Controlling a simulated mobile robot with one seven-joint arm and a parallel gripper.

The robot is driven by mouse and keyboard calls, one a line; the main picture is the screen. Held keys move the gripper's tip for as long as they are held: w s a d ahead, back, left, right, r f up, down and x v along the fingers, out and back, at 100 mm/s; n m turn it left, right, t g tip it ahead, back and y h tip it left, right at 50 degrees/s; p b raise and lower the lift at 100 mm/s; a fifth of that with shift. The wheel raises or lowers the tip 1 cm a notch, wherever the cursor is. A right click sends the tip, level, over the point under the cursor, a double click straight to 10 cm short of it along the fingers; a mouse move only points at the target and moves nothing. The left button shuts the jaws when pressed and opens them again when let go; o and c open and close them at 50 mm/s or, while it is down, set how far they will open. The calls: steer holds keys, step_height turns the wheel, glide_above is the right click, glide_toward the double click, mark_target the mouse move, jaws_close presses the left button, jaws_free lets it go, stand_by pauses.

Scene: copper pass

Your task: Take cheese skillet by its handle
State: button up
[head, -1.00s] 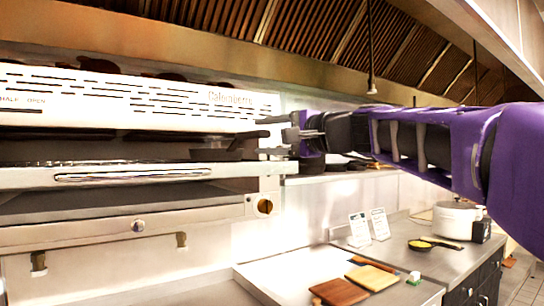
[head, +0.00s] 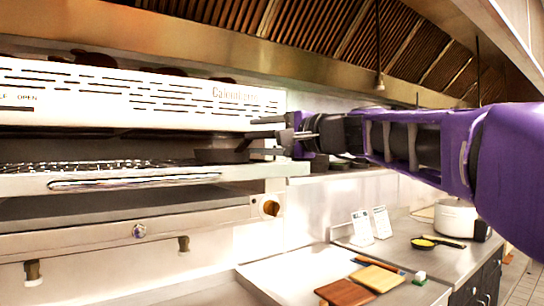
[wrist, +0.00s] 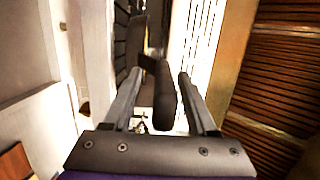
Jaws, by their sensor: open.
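A dark skillet (head: 222,156) sits at the right end of the grill's rack in the head view. Its contents are hidden, so I cannot tell whether cheese is in it. Its handle points right, toward my gripper (head: 265,136). In the wrist view the dark handle (wrist: 164,98) lies between the two fingers of my gripper (wrist: 160,75), with gaps visible beside it. The pan (wrist: 137,45) lies beyond the fingertips. My gripper is open. Another small skillet holding something yellow (head: 425,243) stands on the counter at the right.
The grill (head: 140,205) fills the left side, with its upper housing close above the skillet and gripper. Below right, the counter holds cutting boards (head: 345,292), sign cards (head: 372,224) and a white pot (head: 455,218). Slatted hood panels (head: 330,40) hang overhead.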

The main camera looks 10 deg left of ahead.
jaws_close()
stand_by(0.3)
steer(key=shift+r, duration=0.1)
stand_by(1.0)
steer(key=shift+r, duration=0.15)
